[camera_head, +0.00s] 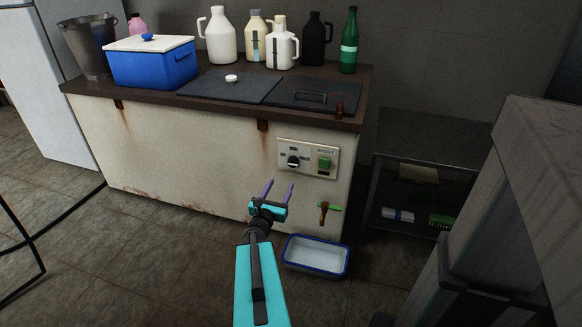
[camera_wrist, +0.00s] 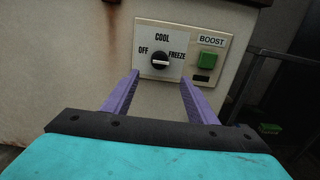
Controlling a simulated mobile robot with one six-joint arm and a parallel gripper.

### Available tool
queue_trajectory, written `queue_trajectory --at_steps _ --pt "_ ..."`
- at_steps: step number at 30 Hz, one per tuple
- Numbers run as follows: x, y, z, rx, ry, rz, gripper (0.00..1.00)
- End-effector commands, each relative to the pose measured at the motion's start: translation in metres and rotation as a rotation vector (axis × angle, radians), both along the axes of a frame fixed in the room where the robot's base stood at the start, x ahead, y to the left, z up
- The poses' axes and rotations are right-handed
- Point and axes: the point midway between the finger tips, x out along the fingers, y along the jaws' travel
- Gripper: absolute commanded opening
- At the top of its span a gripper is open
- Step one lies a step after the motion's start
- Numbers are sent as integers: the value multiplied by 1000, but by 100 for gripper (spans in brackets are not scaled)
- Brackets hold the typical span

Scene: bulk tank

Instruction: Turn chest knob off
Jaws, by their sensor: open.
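The chest knob (camera_head: 293,161) is a black dial with a pale pointer bar on a cream panel (camera_head: 320,172) at the chest's front right. In the wrist view the knob (camera_wrist: 160,60) sits below the word COOL, with OFF to its left and FREEZE to its right. Its pale bar lies roughly level and its end seems to point toward FREEZE. My gripper (camera_head: 276,190) is open and empty, below and in front of the panel. In the wrist view its purple fingers (camera_wrist: 158,88) stand either side of the knob, apart from it.
A green BOOST button (camera_wrist: 207,62) sits right of the knob. Below the panel, a brown tap with a green handle (camera_head: 324,208) juts out above a blue-rimmed tray (camera_head: 316,257). A blue cooler (camera_head: 152,66) and several bottles stand on the chest. A dark shelf (camera_head: 420,150) stands right.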

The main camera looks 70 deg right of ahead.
Motion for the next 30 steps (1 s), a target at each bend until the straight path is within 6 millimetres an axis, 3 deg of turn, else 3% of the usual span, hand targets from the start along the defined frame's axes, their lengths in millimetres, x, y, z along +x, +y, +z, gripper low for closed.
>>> queue_trajectory --at_steps 30 --pt "3 -23 -4 1 2 1 53"
